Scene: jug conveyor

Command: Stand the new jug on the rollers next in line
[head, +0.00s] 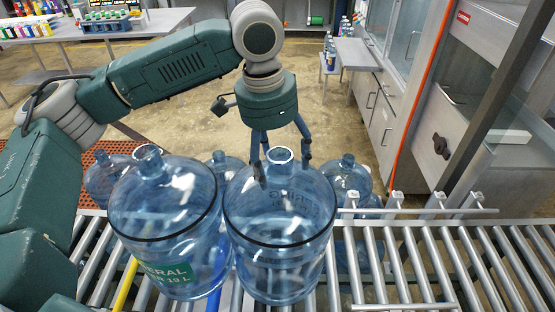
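Two large clear blue jugs stand upright side by side at the front of the rollers, close together. The left jug (165,215) carries a green label; the right jug (280,235) shows faint lettering. More blue jugs stand behind them: one at the left (103,180), one in the middle (226,164) and one at the right (347,177). My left gripper (282,166) points down at the neck of the right front jug, its fingers spread on either side of it. I cannot tell whether they touch. My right gripper is out of view. Which jug is new is not clear.
Metal rollers (440,262) run on to the right, clear of jugs there. A low metal guide (420,212) lies along their far side. A brown perforated surface (118,148) is at the left. Grey cabinets (385,105) stand at the back right.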

